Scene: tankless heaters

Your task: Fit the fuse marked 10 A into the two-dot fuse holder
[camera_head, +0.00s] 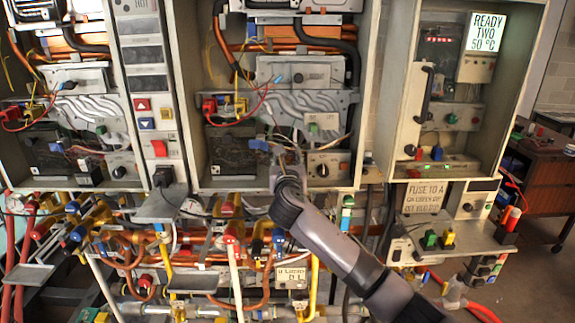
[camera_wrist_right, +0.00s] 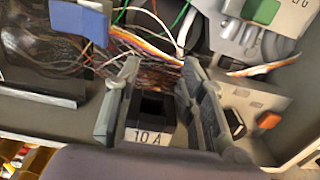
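My right gripper (camera_head: 282,163) reaches up from the lower right to the bottom of the middle open heater cabinet. In the right wrist view its two fingers (camera_wrist_right: 160,85) stand on either side of a black block whose white label reads 10 A, the fuse (camera_wrist_right: 150,138). The fingers appear closed on its sides. Its far end is dark and hard to make out. The fuse is too small and covered to tell in the head view. I cannot pick out the dots of a two-dot fuse holder in either view. My left gripper is not in view.
Loose wires (camera_wrist_right: 100,48) and a blue connector (camera_wrist_right: 82,20) lie close beyond the fingers. A control box (camera_head: 328,165) sits to their right, a black box (camera_head: 235,150) to their left. Pipes and valves crowd below. A side shelf (camera_head: 455,238) holds green and yellow blocks.

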